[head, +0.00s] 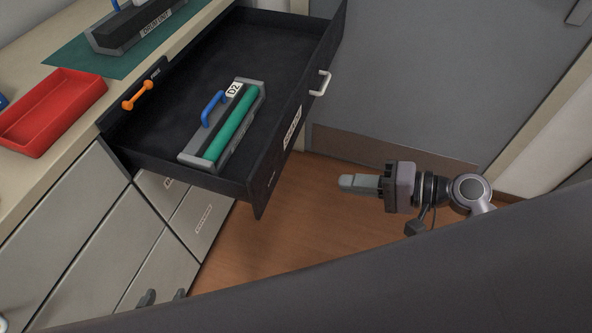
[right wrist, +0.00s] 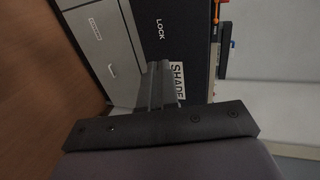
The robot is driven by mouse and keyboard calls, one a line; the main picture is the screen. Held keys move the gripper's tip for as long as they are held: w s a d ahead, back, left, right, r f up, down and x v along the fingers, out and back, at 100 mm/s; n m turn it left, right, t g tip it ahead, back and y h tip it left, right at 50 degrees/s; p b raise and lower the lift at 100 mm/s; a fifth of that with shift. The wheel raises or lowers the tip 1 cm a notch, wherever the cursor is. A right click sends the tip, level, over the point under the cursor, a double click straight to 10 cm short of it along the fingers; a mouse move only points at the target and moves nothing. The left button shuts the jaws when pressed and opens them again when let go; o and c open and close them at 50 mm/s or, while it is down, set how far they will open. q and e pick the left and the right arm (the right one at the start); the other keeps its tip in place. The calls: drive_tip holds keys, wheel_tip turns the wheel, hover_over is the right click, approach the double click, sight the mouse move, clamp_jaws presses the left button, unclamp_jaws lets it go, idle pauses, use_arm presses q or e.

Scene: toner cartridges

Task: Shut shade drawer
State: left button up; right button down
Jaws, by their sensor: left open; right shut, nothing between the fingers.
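The shade drawer (head: 290,45) is black and pulled out from the counter, with a pale handle (head: 320,83) and a white label on its front. A cartridge (head: 225,125) marked D2, with a green roller and blue handle, lies in it. My right gripper (head: 345,183) is shut and empty, in front of the drawer and apart from it in the head view. In the right wrist view its fingers (right wrist: 162,85) partly overlap the SHADE label (right wrist: 177,82); contact cannot be told there. My left gripper (head: 163,297) is open and empty at the bottom edge, mostly hidden.
A red tray (head: 50,112) and a green mat (head: 75,57) with another cartridge (head: 138,24) are on the counter. An orange piece (head: 137,95) sits at the drawer's left side. Closed grey cabinet fronts (head: 60,225) are below. The wooden floor before the drawer is clear.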

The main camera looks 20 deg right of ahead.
sight(272, 173)
drive_tip(key=x, duration=0.4)
drive_tip(key=p+x, duration=0.1)
drive_tip(key=x, duration=0.7)
drive_tip(key=shift+w+a+r, duration=0.3)
drive_tip(key=shift+a, duration=0.1)
use_arm(q)
drive_tip(key=shift+r, duration=0.75)
use_arm(e)
drive_tip(key=shift+w+a+f, duration=0.1)
drive_tip(key=shift+w+a, duration=0.1)
drive_tip(key=shift+a, duration=0.1)
